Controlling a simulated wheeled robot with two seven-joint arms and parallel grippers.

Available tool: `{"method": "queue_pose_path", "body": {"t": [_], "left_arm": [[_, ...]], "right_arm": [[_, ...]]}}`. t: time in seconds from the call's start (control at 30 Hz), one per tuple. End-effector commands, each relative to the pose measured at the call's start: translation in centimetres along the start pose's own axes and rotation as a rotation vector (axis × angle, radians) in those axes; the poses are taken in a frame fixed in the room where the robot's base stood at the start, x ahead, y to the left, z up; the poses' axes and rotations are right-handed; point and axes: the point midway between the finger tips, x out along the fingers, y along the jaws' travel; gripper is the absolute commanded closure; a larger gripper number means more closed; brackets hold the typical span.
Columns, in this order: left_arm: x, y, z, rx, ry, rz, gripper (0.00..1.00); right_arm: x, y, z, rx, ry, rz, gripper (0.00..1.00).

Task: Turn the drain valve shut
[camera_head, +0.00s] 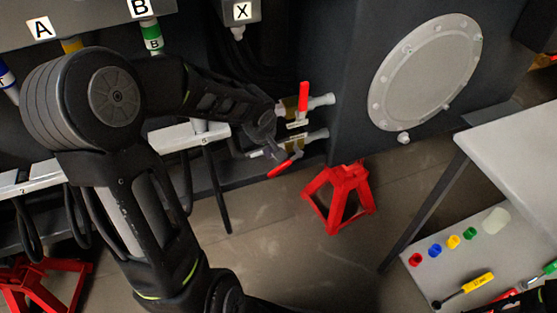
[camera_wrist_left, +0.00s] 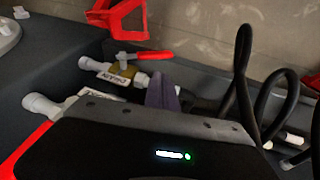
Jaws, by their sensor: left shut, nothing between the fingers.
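Two valves with red lever handles sit on pipe stubs at the chassis wall. The upper valve (camera_head: 304,98) has its lever standing up across its pipe. My left gripper (camera_head: 272,150) is shut and empty, just left of the lower valve. In the left wrist view its fingers (camera_wrist_left: 162,92) stand beside that valve's end; contact cannot be told.
A red jack stand (camera_head: 338,198) stands below the valves. A round bolted cover (camera_head: 425,72) is on the chassis wall. A grey table (camera_head: 515,150) is at right, with coloured caps and screwdrivers on a lower shelf. Black hoses (camera_wrist_left: 262,85) hang near the gripper.

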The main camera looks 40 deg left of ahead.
Motion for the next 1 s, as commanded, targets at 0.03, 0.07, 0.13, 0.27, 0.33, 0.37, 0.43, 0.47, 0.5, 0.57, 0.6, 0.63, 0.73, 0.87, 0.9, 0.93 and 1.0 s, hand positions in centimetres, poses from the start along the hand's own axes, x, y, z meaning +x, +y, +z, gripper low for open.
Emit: {"method": "queue_pose_path", "body": {"t": [0.03,0.07,0.13,0.27,0.33,0.37,0.43,0.47,0.5,0.57,0.6,0.63,0.73,0.87,0.9,0.93,1.0], "left_arm": [[0.1,0.0,0.0,0.000,0.000,0.000,1.00],[0.2,0.0,0.0,0.000,-0.001,0.000,1.00],[0.6,0.0,0.1,0.000,-0.001,0.000,1.00],[1.9,-0.1,0.1,0.001,-0.002,-0.001,1.00],[3.0,-0.1,0.2,0.001,-0.003,-0.002,1.00],[3.5,-0.1,0.2,0.001,-0.003,-0.002,1.00],[4.7,-0.1,0.2,0.001,-0.003,-0.001,1.00],[5.3,-0.1,0.2,0.002,-0.004,-0.001,1.00],[6.0,-0.1,0.2,0.002,-0.003,-0.001,1.00],[7.0,-0.1,0.2,0.002,-0.003,-0.001,1.00],[7.6,-0.1,0.2,0.001,-0.003,-0.001,1.00],[8.1,-0.1,0.2,0.002,-0.004,-0.001,1.00],[9.2,0.0,0.1,0.001,-0.002,0.000,1.00],[10.0,0.0,0.1,0.000,-0.002,0.000,1.00],[10.1,0.0,0.1,0.000,-0.001,0.000,1.00],[10.1,0.0,0.1,0.001,-0.001,0.000,1.00],[10.1,0.0,0.0,0.001,-0.001,0.000,1.00]], "right_arm": [[0.1,0.0,0.0,0.000,0.000,0.000,0.51],[0.1,0.0,0.0,0.000,0.000,0.000,0.51],[0.2,0.1,0.0,0.000,0.000,0.000,0.51],[0.7,0.3,0.0,0.001,0.001,0.000,0.51],[1.1,0.4,0.0,0.001,0.001,0.000,0.51],[1.2,0.5,-0.1,0.002,0.001,0.000,0.51],[1.6,0.7,-0.2,0.003,0.004,0.002,0.51],[1.7,0.8,-0.2,0.004,0.006,0.002,0.51],[1.9,1.0,-0.3,0.005,0.007,0.003,0.51],[2.2,1.2,-0.4,0.007,0.010,0.004,0.51],[2.4,1.3,-0.5,0.008,0.011,0.005,0.51],[2.5,1.4,-0.6,0.008,0.012,0.006,0.51],[2.8,1.6,-0.7,0.010,0.016,0.007,0.51],[2.9,1.7,-0.8,0.011,0.018,0.008,0.51],[2.9,1.7,-0.8,0.011,0.018,0.008,0.51],[2.9,1.7,-0.8,0.011,0.018,0.008,0.51],[2.9,1.7,-0.8,0.011,0.018,0.008,0.51]]}}
